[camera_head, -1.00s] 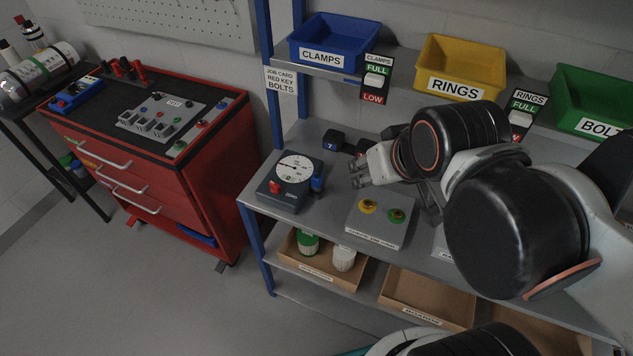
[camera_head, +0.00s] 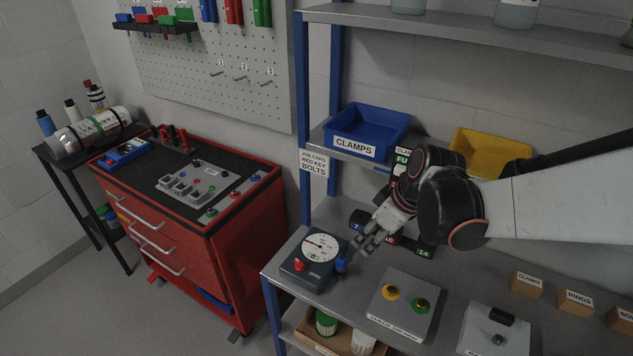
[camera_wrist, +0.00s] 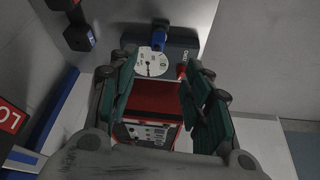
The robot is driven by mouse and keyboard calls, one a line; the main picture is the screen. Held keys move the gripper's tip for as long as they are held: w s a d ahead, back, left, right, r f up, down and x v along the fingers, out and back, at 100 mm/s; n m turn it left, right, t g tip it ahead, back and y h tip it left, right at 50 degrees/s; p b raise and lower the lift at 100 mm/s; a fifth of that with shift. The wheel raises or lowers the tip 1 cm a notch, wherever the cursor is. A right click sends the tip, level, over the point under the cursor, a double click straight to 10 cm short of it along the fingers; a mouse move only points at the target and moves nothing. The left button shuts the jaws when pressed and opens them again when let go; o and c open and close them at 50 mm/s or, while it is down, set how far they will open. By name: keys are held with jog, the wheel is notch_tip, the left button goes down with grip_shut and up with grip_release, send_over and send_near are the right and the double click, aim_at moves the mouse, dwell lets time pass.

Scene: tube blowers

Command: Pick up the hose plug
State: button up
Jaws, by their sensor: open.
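A blue upright cylindrical piece (camera_head: 342,259) stands at the right side of a dark gauge box (camera_head: 300,273) on the shelf; it looks like the hose plug, but I cannot be sure. It also shows in the wrist view (camera_wrist: 159,40), beyond the fingertips. My gripper (camera_head: 366,243) is open and empty, just right of the blue piece in the head view and apart from it. In the wrist view my gripper's fingers (camera_wrist: 160,85) are spread wide, with the white gauge dial (camera_wrist: 153,64) seen between them.
A grey box with yellow and green buttons (camera_head: 403,306) stands in front. The blue clamps bin (camera_head: 366,133) is above on the shelf. A red cabinet (camera_head: 220,250) stands to the left.

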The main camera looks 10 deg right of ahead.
aim_at(345, 259)
jog(key=w+f+b, duration=0.1)
jog(key=f, duration=0.2)
jog(key=w+a+f+n, duration=0.1)
jog(key=w+f, duration=0.1)
jog(key=f, duration=0.2)
jog(key=w+a+f+n+b, duration=0.1)
jog(key=f, duration=0.3)
jog(key=shift+w+a+f+g+y+b, duration=0.1)
jog(key=shift+w+a+g+y+b, duration=0.05)
jog(key=shift+g+y+b, duration=0.2)
jog(key=shift+a+b+x, duration=0.15)
jog(key=shift+b+x, duration=0.55)
jog(key=shift+x, duration=0.7)
jog(key=shift+a+b+x, duration=0.1)
jog(key=shift+b+x, duration=0.55)
jog(key=shift+x, duration=0.8)
jog(key=shift+w, duration=0.2)
jog(key=shift+r, duration=0.25)
jog(key=shift+c, duration=0.6)
grip_shut()
